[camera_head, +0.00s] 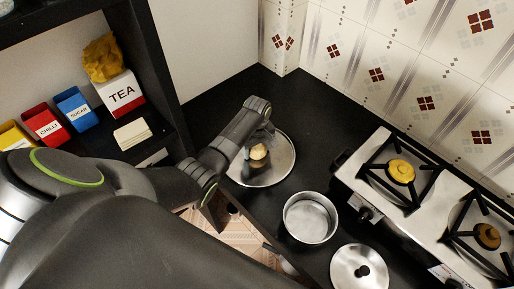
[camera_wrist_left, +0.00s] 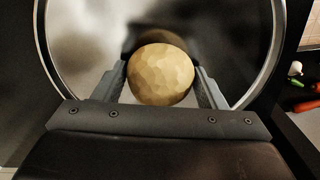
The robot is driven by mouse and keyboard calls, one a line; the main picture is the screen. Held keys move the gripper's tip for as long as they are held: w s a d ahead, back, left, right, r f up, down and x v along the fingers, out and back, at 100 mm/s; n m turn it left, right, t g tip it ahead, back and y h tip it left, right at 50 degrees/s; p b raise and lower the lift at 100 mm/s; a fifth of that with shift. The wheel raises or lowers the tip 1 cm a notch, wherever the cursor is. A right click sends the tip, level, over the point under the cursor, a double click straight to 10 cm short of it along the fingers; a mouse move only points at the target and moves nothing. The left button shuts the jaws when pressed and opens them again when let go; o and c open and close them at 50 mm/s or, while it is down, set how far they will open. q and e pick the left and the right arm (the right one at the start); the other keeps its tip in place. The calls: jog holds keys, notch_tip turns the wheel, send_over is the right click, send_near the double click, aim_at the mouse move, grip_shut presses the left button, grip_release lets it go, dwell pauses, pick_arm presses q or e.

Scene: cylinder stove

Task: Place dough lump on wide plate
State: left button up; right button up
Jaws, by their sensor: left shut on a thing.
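The dough lump (camera_head: 258,152) is a small, pale tan, faceted ball. It also shows large in the left wrist view (camera_wrist_left: 160,74). My left gripper (camera_head: 261,146) is shut on it, with one finger on each side in the left wrist view (camera_wrist_left: 161,85). The wide plate (camera_head: 270,177) is a round, shiny metal plate on the black counter. The gripper and lump are over the plate; I cannot tell whether the lump touches it. The plate's rim also shows around the lump in the left wrist view (camera_wrist_left: 270,60). My right gripper is not in view.
A steel pot (camera_head: 310,218) stands near the plate, with a lid (camera_head: 360,270) beyond it at the bottom. A gas stove (camera_head: 400,195) is at the right. A shelf at the left holds a tea box (camera_head: 121,95) and other boxes. Vegetables (camera_wrist_left: 303,95) lie at the wrist view's right.

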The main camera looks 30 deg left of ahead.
aim_at(257, 150)
pick_arm(q)
jog(key=shift+f, duration=0.1)
jog(key=o, duration=1.1)
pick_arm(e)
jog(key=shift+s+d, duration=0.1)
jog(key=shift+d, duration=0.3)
pick_arm(q)
notch_tip(257, 150, up, 12)
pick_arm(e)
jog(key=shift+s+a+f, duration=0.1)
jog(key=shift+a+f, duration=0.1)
